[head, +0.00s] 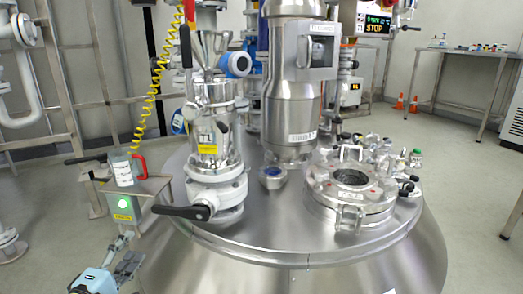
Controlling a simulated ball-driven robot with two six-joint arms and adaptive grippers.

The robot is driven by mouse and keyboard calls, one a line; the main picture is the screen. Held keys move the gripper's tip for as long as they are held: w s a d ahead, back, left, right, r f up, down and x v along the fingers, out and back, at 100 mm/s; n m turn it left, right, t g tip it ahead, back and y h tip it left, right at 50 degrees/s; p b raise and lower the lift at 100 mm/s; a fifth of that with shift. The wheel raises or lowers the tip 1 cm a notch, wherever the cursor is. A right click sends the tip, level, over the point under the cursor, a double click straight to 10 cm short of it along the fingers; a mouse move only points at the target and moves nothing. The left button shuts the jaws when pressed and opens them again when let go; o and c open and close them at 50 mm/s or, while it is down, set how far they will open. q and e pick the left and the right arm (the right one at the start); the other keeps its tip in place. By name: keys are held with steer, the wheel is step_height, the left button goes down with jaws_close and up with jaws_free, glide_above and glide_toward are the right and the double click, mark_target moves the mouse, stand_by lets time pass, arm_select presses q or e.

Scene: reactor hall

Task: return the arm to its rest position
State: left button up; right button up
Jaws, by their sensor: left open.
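My left gripper (127,253) is low at the left of the head view, with a light blue and white part of my arm (95,281) behind it at the bottom edge. It is open, and I see nothing between its fingers. It is in front of and below a steel box with a green lit button (123,203), left of the reactor's steel body. I cannot tell how far it is from either. My right gripper is not in view.
A clear jug with a red handle (123,167) stands on the box's top. The reactor lid (265,228) fills the middle, with a black-handled valve (214,190) and an open round port (352,178). Pipes and a railing stand left. Open floor (470,190) lies right.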

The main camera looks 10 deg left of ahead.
arm_select(q)
steer(key=s+d+f+m+g, duration=0.3)
steer(key=s+f+g, duration=0.15)
steer(key=s, duration=0.45)
steer(key=s+d+f+m+g, duration=0.3)
steer(key=s+f, duration=0.2)
steer(key=s, duration=0.5)
steer(key=s+f+m+g+p, duration=0.2)
steer(key=s+p, duration=0.4)
steer(key=s, duration=0.5)
steer(key=s+a+f+m+g+y+p, duration=0.1)
steer(key=s+m+g+p, duration=0.3)
steer(key=s, duration=0.7)
steer(key=s+a+f+m+g+p, duration=0.1)
steer(key=s+f+m+g+p, duration=0.2)
steer(key=s+m+p, duration=0.3)
steer(key=s+p, duration=0.2)
steer(key=s, duration=0.3)
steer(key=shift+s+f+g, duration=0.3)
steer(key=shift+f+g, duration=0.05)
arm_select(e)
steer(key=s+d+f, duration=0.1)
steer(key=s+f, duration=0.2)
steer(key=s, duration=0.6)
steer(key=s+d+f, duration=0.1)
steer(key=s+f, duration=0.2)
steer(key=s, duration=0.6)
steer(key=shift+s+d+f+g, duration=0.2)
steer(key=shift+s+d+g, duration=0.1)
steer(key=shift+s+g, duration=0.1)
